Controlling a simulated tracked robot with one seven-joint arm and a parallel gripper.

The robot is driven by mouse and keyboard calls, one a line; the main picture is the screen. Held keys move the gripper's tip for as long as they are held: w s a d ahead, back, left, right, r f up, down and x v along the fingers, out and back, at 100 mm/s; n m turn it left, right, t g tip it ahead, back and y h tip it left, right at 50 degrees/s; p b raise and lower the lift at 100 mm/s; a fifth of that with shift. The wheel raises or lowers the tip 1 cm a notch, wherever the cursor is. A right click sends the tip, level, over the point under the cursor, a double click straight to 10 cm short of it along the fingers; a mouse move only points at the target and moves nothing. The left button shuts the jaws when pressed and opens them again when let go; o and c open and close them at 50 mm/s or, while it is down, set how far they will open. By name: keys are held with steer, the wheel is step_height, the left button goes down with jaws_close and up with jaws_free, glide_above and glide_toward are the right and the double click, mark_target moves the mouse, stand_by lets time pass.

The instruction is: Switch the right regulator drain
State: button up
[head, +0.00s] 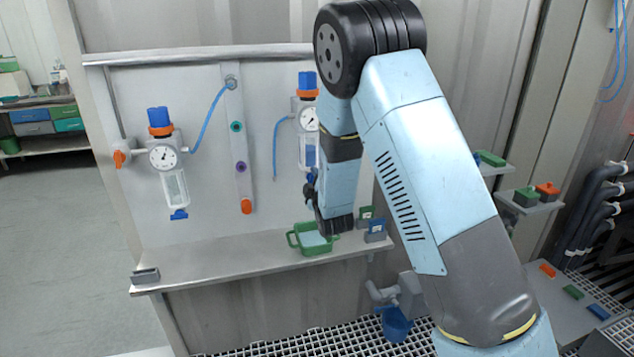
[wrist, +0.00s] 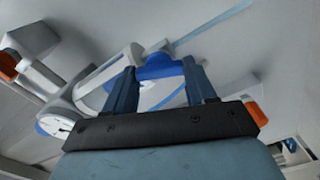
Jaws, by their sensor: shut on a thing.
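The right regulator has a blue top cap, an orange ring and a round gauge (head: 308,119) in the head view. My arm covers its right side, and its lower end is hidden behind my gripper (head: 311,190). In the wrist view, the blue drain (wrist: 158,68) at the end of the clear bowl sits between the two blue fingers of my gripper (wrist: 160,78). The fingers are shut on it. Which way the drain is turned cannot be told.
The left regulator (head: 165,160) hangs apart on the same panel. A strip with coloured buttons (head: 238,140) stands between the regulators. Below my gripper, a green tray (head: 301,246) sits on the grey shelf (head: 215,266), whose left part is mostly clear.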

steer(key=shift+w+n, duration=0.1)
steer(key=shift+n, duration=1.1)
steer(key=o, duration=1)
steer(key=shift+o, duration=0.2)
steer(key=v, duration=1.4)
steer(key=shift+w, duration=0.1)
